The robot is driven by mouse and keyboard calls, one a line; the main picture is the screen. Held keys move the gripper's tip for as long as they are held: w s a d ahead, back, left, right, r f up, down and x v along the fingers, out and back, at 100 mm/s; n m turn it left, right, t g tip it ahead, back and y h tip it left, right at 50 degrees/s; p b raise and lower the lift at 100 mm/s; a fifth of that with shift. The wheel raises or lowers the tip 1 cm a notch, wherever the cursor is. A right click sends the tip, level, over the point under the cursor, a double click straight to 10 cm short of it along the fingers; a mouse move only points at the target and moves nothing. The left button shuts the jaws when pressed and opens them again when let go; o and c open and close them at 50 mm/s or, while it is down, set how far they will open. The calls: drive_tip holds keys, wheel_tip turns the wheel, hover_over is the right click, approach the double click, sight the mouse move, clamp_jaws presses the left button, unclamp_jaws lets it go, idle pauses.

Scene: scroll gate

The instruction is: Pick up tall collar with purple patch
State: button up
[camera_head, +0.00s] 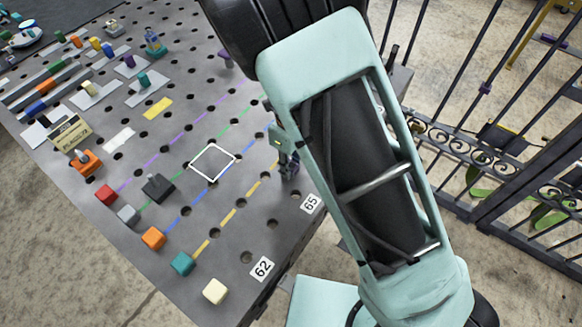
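I cannot make out for certain a tall collar with a purple patch. A small purple piece (225,56) stands on the grey perforated table at the back, close to my black arm part. Another purple piece (129,62) sits on a light plate further left. A tall blue-grey piece with a yellowish mark (284,150) stands by the table's right side, partly hidden by my pale green arm link; no purple shows on it. My gripper is not visible; my arm covers the right middle of the view.
The grey table (92,215) has rows of holes and coloured dashed lines. Coloured blocks, such as an orange one (153,238), line its front left. A white square outline (212,163) lies mid-table, mostly clear. A dark metal gate (480,133) stands at right.

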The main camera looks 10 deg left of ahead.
clamp_jaws()
